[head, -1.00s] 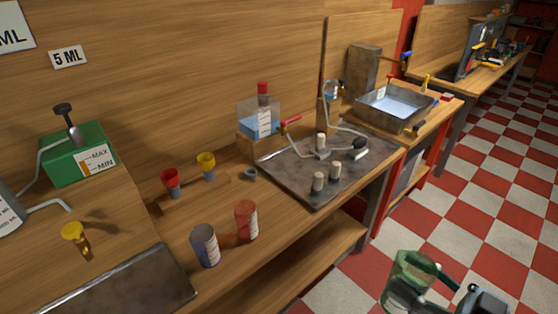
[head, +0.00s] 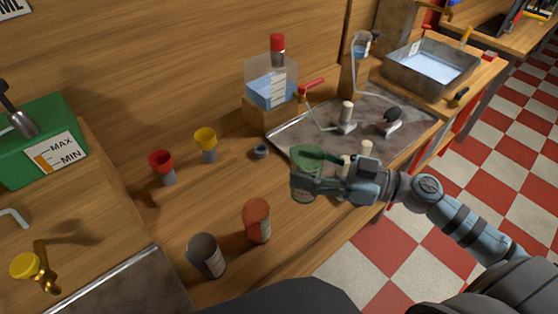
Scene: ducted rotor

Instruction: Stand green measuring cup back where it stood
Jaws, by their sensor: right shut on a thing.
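The green measuring cup (head: 305,180) is a see-through green cup with a pale label area. My right gripper (head: 345,180) is shut on it, on the cup's right side, where a handle showed earlier. The cup looks roughly upright in front of the near edge of the metal tray. I cannot tell whether its base touches the bench. The gripper's fingertips are partly hidden by the cup and the gripper body. My left gripper is not in view.
An orange cup (head: 257,221) and a dark cup (head: 206,257) stand at the front. Bare wood (head: 205,205) lies between.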

